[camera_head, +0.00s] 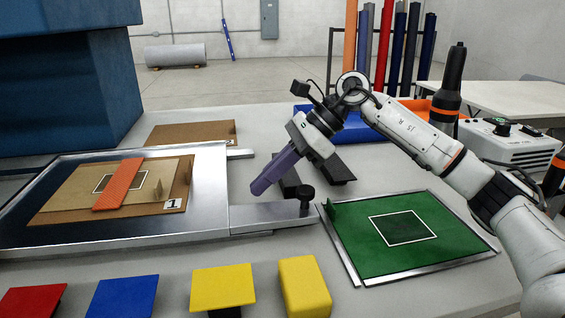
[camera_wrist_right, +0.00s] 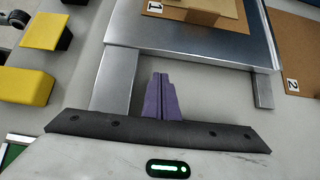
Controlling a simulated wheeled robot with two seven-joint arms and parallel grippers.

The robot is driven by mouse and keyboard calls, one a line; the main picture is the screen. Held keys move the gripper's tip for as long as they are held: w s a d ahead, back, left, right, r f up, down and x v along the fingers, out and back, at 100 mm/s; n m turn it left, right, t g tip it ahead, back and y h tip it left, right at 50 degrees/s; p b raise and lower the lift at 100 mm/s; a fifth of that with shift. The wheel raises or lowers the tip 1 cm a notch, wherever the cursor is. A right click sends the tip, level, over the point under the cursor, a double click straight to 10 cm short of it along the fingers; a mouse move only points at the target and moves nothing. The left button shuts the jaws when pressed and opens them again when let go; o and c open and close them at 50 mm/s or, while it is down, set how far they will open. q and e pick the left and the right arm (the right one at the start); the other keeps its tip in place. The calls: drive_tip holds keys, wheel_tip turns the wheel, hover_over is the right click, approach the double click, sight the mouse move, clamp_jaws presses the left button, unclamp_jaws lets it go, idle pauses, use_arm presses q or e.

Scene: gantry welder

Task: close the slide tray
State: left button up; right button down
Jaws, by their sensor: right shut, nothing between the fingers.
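The slide tray (camera_head: 213,190) is a flat, metal-rimmed tray on the left side of the table. It carries a brown board marked 1 with an orange block on it. Two metal rails stick out from its right side; the near rail (camera_head: 268,214) ends by a black knob (camera_head: 306,194). In the right wrist view the tray's edge (camera_wrist_right: 190,56) lies beyond my fingertips, with a rail on either side. My right gripper (camera_head: 258,188) has purple fingers, shut and empty, pointing down-left just right of the tray's edge; the fingers also show in the wrist view (camera_wrist_right: 160,80). Contact cannot be told.
A green tray (camera_head: 460,240) lies to the right. Yellow (camera_head: 223,285), blue (camera_head: 122,296) and red pieces line the front edge. A second brown board (camera_head: 190,131) lies behind the slide tray. A blue bin (camera_head: 345,128) and a grey device (camera_head: 508,145) stand behind my right arm.

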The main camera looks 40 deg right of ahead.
drive_tip(key=shift+w+a, duration=0.5)
drive_tip(key=shift+a, duration=0.4)
drive_tip(key=shift+w+a, duration=0.45)
drive_tip(key=shift+a, duration=0.4)
drive_tip(key=shift+r, duration=0.1)
